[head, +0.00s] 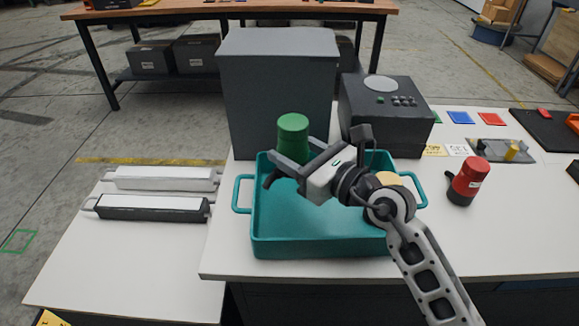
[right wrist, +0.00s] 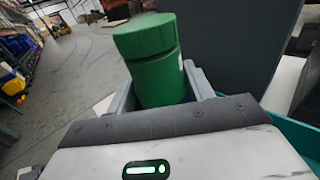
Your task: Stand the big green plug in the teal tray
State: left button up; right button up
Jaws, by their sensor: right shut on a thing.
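The big green plug (head: 293,130) is upright between the fingers of my right gripper (head: 290,160). In the right wrist view the plug (right wrist: 155,65) stands between both fingers, tilted in the picture, with its wider cap at the top. My right gripper is shut on it. The teal tray (head: 320,245) stands on the white table, and the gripper and plug are over its back left part. The plug's lower end is hidden by the gripper, so I cannot tell whether it touches the tray floor. A yellowish round thing (head: 388,179) shows partly behind my arm at the tray's right side. My left gripper is not in view.
A tall dark grey box (head: 275,95) stands right behind the tray, with a dark device (head: 388,112) beside it. A red plug-like object (head: 467,182) with a black handle stands right of the tray. Two bar-shaped items (head: 150,208) lie on the left table. The front right tabletop is clear.

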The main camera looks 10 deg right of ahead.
jog(key=shift+w+a+f, duration=0.35)
jog(key=shift+w+f, duration=0.05)
jog(key=shift+f, duration=0.1)
notch_tip(320, 180, down, 3)
jog(key=shift+w+r+b, duration=0.1)
jog(key=shift+r+b, duration=0.05)
jog(key=shift+b, duration=0.3)
jog(key=shift+f, duration=0.3)
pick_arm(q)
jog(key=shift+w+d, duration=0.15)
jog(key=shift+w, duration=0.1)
pick_arm(e)
jog(key=shift+f, duration=0.1)
jog(key=shift+f+b, duration=0.45)
jog(key=shift+f, duration=0.1)
jog(key=o, duration=1.2)
jog(key=shift+c, duration=0.2)
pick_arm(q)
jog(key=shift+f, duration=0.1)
